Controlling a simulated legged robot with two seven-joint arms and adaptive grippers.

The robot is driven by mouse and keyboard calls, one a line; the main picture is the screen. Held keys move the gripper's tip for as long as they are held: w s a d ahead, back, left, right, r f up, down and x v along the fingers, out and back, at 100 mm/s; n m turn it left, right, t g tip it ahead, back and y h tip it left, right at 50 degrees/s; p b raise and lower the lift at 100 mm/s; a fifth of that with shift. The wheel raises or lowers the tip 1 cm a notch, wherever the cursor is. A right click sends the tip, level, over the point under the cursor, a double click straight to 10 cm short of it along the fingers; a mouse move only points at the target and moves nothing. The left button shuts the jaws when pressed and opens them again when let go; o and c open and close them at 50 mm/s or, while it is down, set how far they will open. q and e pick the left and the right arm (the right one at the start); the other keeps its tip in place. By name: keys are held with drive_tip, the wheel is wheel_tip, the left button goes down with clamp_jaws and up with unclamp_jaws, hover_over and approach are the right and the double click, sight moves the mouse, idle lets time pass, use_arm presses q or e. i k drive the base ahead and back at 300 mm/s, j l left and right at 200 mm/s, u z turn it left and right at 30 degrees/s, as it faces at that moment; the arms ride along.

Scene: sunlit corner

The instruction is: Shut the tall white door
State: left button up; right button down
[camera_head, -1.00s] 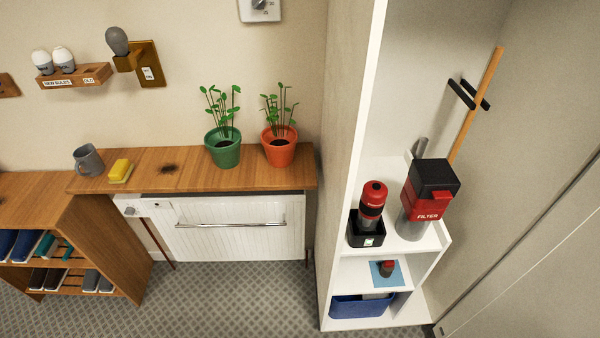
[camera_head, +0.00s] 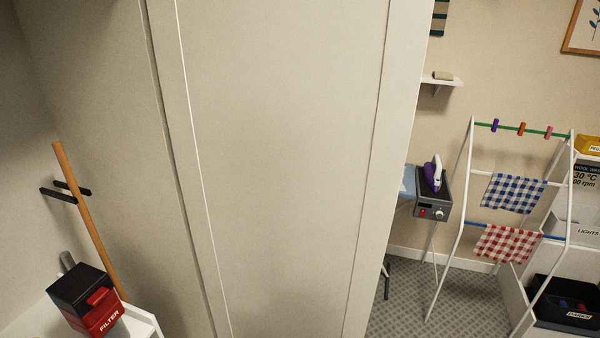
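The tall white door (camera_head: 290,170) fills the middle of the head view, running past the top and bottom edges. It stands open to the right of the tall cabinet, whose inner wall (camera_head: 105,130) shows at the left. The door's free edge is toward the right, beside the ironing corner. I see no handle on the part of the door in view. Neither of my grippers is in view.
Inside the cabinet, a black and red filter vacuum (camera_head: 90,298) stands on a white shelf (camera_head: 140,325), with a wooden broom handle (camera_head: 85,215) behind. Right of the door are an iron (camera_head: 433,175), a drying rack (camera_head: 463,220) with checked cloths and a black laundry bin (camera_head: 565,305). Patterned floor (camera_head: 410,300) shows between.

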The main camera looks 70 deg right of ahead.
sight(290, 122)
drive_tip(key=k+l+u, duration=0.15)
drive_tip(key=k+l, duration=0.3)
drive_tip(key=l, duration=0.3)
drive_tip(key=k+l+u, duration=0.1)
drive_tip(key=k+l, duration=0.4)
drive_tip(key=l, duration=0.2)
drive_tip(key=k+l+u, duration=0.15)
drive_tip(key=k+l, duration=0.35)
drive_tip(key=l, duration=0.15)
